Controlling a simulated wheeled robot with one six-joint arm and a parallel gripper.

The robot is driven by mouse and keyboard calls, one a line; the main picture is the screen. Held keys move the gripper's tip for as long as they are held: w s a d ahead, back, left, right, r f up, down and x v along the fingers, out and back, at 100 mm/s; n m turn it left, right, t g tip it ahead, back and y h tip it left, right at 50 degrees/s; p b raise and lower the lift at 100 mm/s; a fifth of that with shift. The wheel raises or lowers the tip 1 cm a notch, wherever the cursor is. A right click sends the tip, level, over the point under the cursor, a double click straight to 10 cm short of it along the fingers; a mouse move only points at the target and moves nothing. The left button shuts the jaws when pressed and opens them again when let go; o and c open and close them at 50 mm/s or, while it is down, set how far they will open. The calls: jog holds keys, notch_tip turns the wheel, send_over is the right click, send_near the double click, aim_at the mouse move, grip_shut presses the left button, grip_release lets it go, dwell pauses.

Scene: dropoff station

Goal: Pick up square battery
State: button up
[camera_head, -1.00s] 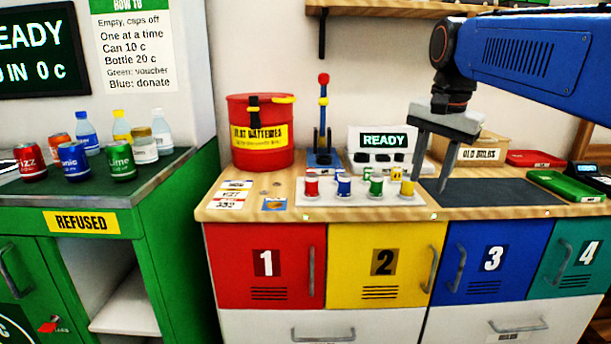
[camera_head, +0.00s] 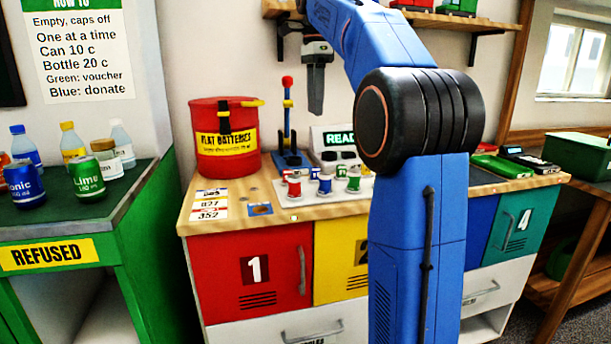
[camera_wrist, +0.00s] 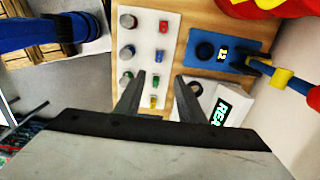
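My gripper (camera_wrist: 158,77) is open in the wrist view, its two fingers apart with nothing between them. It points down over a white tray (camera_wrist: 143,45) with two columns of small coloured batteries. The right column has a red one (camera_wrist: 163,27), a green one (camera_wrist: 156,83) and a yellow one (camera_wrist: 153,102); the left has larger ones with metallic tops. In the head view my gripper (camera_head: 316,82) hangs above the counter, behind the tray's red (camera_head: 293,188), blue (camera_head: 324,184) and green (camera_head: 353,180) batteries. My arm hides the tray's right end.
A red "flat batteries" bin (camera_head: 225,140) stands left of a blue-based device (camera_head: 288,158) with an upright lever. A white unit (camera_head: 332,138) reading "READY" stands behind the tray. Cards (camera_head: 211,204) lie at the counter's front left. Cans and bottles stand on the green counter.

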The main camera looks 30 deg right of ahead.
aim_at(315, 166)
notch_tip(315, 166, down, 16)
jog(key=shift+s+f, duration=0.15)
jog(key=shift+f, duration=0.1)
grip_shut()
dwell(0.6)
